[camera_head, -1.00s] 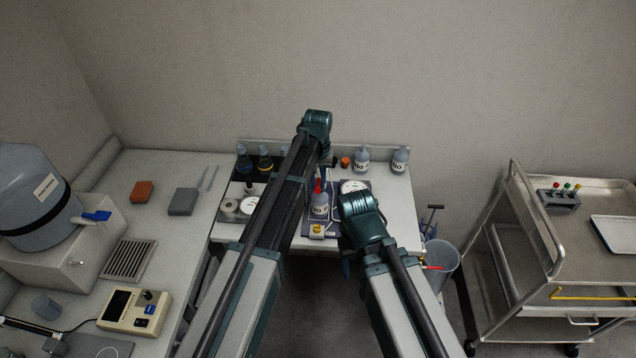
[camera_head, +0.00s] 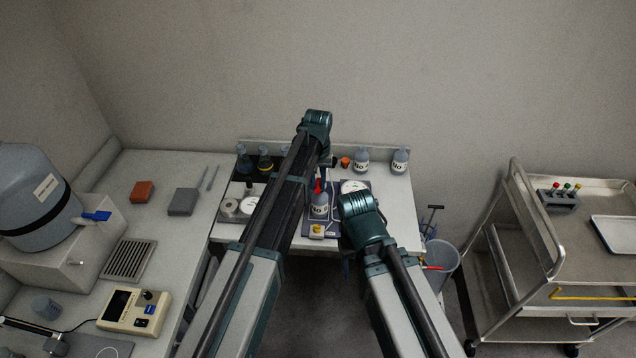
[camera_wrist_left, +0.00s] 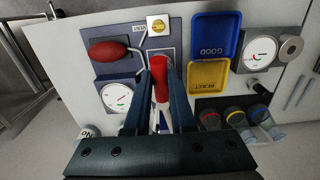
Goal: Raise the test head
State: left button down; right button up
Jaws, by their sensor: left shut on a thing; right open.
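In the left wrist view, my left gripper (camera_wrist_left: 160,72) is shut on a red upright handle (camera_wrist_left: 160,80), apparently that same red part. What lies below the handle is mostly hidden by the fingers. A yellow knob on a white block (camera_head: 317,230) sits in front; it also shows in the left wrist view (camera_wrist_left: 158,25). My right gripper (camera_head: 347,264) is open, mostly hidden by its arm, right of the knob.
A blue GOOD tray (camera_wrist_left: 215,15), a yellow REJECT tray (camera_wrist_left: 213,94), a round gauge (camera_wrist_left: 116,97) and a red bulb (camera_wrist_left: 114,50) surround the handle. Bottles (camera_head: 361,164) line the bench's back. A trolley (camera_head: 590,248) stands at the right.

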pick_arm(q)
jog(key=w+r+g+p, duration=0.1)
jog(key=w+r+p, duration=0.1)
jog(key=w+r+g+p, duration=0.2)
jog(key=r, duration=0.1)
jog(key=shift+g, duration=0.3)
jog(key=shift+w+r+g, duration=0.15)
jog(key=shift+r+g, duration=0.15)
jog(key=shift+r, duration=0.05)
jog(key=c, duration=0.8)
grip_release()
jog(key=shift+o, duration=0.2)
jog(key=p+v, duration=1.3)
jog(key=shift+r, duration=0.4)
